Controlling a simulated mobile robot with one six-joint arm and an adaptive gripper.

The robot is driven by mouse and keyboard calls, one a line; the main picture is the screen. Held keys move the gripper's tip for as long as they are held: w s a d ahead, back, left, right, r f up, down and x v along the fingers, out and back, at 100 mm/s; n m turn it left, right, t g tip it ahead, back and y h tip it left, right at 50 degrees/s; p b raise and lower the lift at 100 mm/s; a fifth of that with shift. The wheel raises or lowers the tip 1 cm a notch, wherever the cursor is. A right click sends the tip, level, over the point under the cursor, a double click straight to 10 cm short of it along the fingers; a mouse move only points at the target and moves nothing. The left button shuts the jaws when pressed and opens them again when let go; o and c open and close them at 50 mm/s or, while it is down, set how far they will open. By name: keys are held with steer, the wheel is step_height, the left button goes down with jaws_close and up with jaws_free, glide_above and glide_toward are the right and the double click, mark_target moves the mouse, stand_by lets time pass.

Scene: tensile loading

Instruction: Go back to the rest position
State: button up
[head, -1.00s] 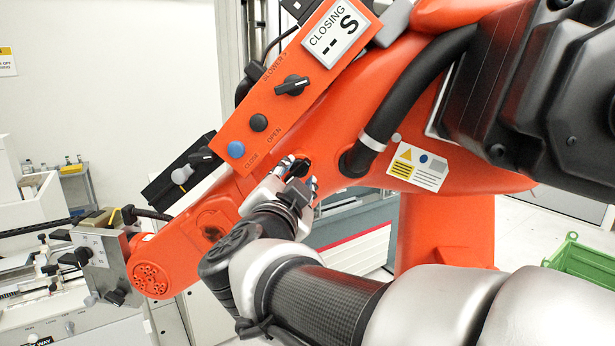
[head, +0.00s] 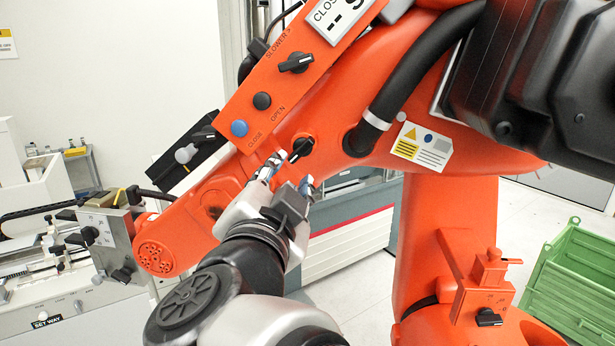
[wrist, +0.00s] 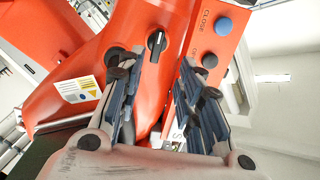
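My gripper (head: 290,172) is in the middle of the head view, in front of the big orange machine arm (head: 340,110). Its two fingers stand apart with nothing between them. In the wrist view my gripper (wrist: 160,85) also shows spread, empty fingers. I cannot tell any contact. The control panel above has a blue CLOSE button (head: 239,128) and a black OPEN button (head: 262,101).
A green crate (head: 570,285) stands on the floor at right. A bench machine (head: 60,270) is at lower left. An orange post with a small knob (head: 489,317) rises at lower right. White floor shows between.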

steer(key=s+d+f+n+g+y+b, duration=0.1)
steer(key=s+f+n+g+y+b, duration=0.2)
steer(key=f, duration=0.4)
steer(key=d+f+n+g+y+b, duration=0.1)
steer(key=f+n+y+b, duration=0.1)
steer(key=f+n+b, duration=0.35)
steer(key=s+d+f+n+g+y+b, duration=0.1)
steer(key=s+f+g+y+b, duration=0.1)
steer(key=f, duration=0.6)
steer(key=s+d+f+g+h+b, duration=0.2)
steer(key=s+d+f+g+b, duration=0.1)
steer(key=s+d+f, duration=0.4)
steer(key=s+d+f+g+h+b, duration=0.3)
steer(key=s+d+f, duration=0.5)
steer(key=f, duration=0.6)
steer(key=shift+s+d+f+g, duration=0.15)
steer(key=shift+s+d+g, duration=0.1)
steer(key=shift+s+g, duration=0.35)
steer(key=shift+w, duration=0.2)
